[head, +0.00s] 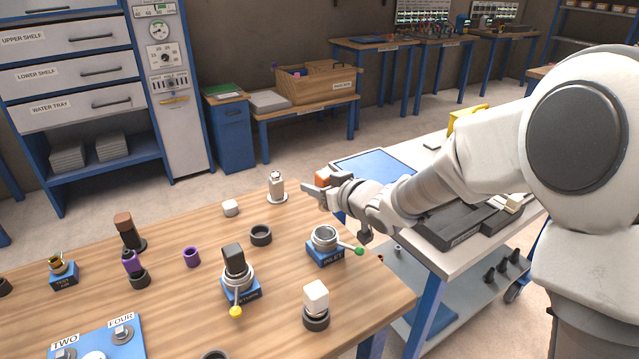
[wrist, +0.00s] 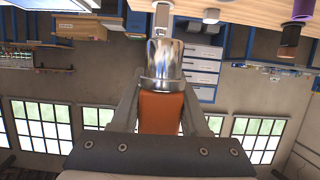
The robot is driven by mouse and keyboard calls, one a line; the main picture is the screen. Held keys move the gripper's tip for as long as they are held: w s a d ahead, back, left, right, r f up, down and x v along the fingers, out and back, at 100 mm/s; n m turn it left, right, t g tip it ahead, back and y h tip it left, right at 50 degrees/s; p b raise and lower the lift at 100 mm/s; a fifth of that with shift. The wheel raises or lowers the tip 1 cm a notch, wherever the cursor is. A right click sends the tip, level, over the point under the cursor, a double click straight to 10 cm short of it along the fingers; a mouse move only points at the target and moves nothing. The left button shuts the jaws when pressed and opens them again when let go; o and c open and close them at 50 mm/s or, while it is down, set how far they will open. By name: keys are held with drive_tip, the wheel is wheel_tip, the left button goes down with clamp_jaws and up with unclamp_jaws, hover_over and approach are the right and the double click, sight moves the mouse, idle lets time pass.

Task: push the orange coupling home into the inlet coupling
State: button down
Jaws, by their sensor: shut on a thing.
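The orange coupling (wrist: 160,112) is held between the two fingers of my gripper (wrist: 160,98) in the wrist view. Its shiny metal end (wrist: 164,62) points away from the gripper. In the head view my gripper (head: 317,188) is above the table's far right edge, with a bit of the orange coupling (head: 322,177) showing behind the fingers. The inlet coupling (head: 325,236) is a metal ring on a blue base marked INLET, its lever with a green knob out to the right. The orange coupling is apart from it, higher and farther back.
A steel post (head: 277,187) stands near the held coupling at the table's back edge. A dark ring (head: 260,235), a second coupling (head: 237,272) with a yellow-knobbed lever, and a white block on a dark holder (head: 316,298) surround the inlet. A cart (head: 440,262) stands at right.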

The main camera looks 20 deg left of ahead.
idle(0.3)
drive_tip(key=shift+f+b, duration=2.4)
drive_tip(key=shift+f, duration=0.5)
drive_tip(key=shift+f+b, duration=1.7)
drive_tip(key=shift+f, duration=0.35)
drive_tip(key=shift+c, duration=1.6)
unclamp_jaws()
drive_tip(key=shift+d, duration=0.1)
drive_tip(key=p+v, duration=0.5)
drive_tip(key=v, duration=1.2)
drive_tip(key=shift+r, duration=0.1)
